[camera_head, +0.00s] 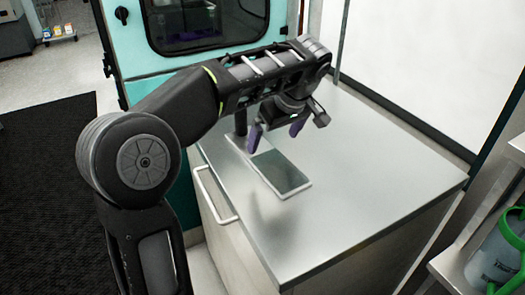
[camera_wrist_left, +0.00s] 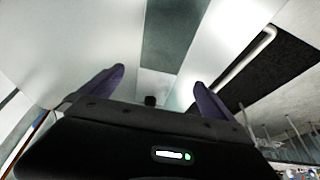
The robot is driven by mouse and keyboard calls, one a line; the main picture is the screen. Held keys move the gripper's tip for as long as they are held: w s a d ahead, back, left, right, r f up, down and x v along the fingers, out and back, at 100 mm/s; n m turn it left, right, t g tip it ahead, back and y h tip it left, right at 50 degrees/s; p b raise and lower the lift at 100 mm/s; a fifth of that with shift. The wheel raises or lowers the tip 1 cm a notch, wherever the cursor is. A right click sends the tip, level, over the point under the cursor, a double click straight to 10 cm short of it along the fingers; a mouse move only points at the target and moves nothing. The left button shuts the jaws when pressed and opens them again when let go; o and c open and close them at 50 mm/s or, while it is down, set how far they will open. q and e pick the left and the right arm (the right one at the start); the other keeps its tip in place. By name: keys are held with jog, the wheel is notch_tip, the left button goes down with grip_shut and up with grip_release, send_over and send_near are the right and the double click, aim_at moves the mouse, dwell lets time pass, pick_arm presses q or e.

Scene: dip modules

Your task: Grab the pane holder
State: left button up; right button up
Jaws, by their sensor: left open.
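The pane holder (camera_head: 282,173) lies flat on the metal cabinet top (camera_head: 350,200). It is a light-rimmed plate with a dark pane, and a dark upright handle (camera_head: 240,122) stands at its far end. In the left wrist view the dark pane (camera_wrist_left: 172,35) runs up from between the fingers, and a small dark knob (camera_wrist_left: 150,101), apparently the handle's top, sits low between them. My left gripper (camera_head: 275,133), with purple fingers, is open above the far part of the holder. The fingers do not appear to touch it. My right gripper is out of view.
A teal machine with a dark window (camera_head: 205,22) stands behind the cabinet, and a pale wall panel (camera_head: 430,60) borders it at right. A handle bar (camera_head: 213,195) is on the cabinet's front. A shelf with a green-handled container (camera_head: 500,255) is at lower right. The cabinet's right side is clear.

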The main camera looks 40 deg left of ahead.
aim_at(266, 156)
pick_arm(q)
jog(key=shift+x, duration=1.25)
jog(key=shift+p+x, duration=0.55)
jog(key=shift+x, duration=2.1)
jog(key=shift+c, duration=0.2)
jog(key=c, duration=1.5)
